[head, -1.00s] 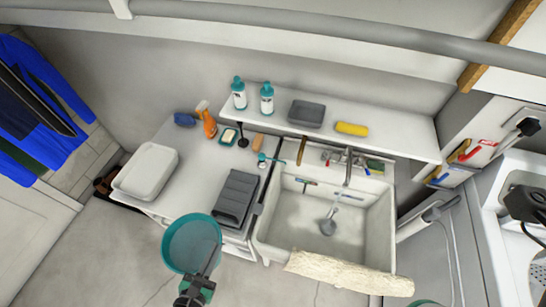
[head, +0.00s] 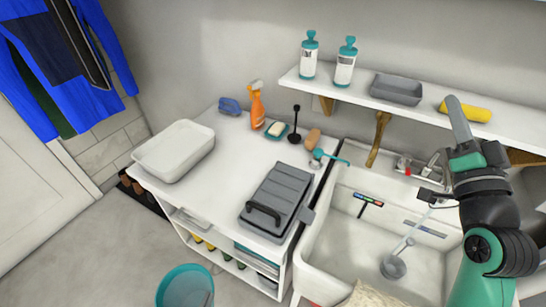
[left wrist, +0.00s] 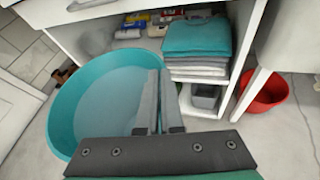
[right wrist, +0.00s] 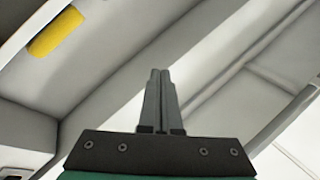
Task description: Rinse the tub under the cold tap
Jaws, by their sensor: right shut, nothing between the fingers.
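The teal round tub (head: 172,290) shows at the bottom edge of the head view, in front of the white counter unit. In the left wrist view it (left wrist: 66,110) is seen from above, at the left. My left gripper (left wrist: 158,75) is at its near right side, with its fingers slightly apart and seemingly around the wall. My right gripper (head: 458,118) is shut and empty, raised in front of the shelf above the sink; its fingers (right wrist: 159,75) are together. The white sink (head: 340,235) has a tap (head: 432,162), partly hidden behind my right arm.
The counter holds a white basin (head: 175,150), a grey case (head: 277,200), an orange spray bottle (head: 257,108) and brushes. The wall shelf (head: 440,115) bears two bottles, a grey tray (head: 396,88) and a yellow roll (head: 466,110). A red bowl (left wrist: 262,92) stands on the floor.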

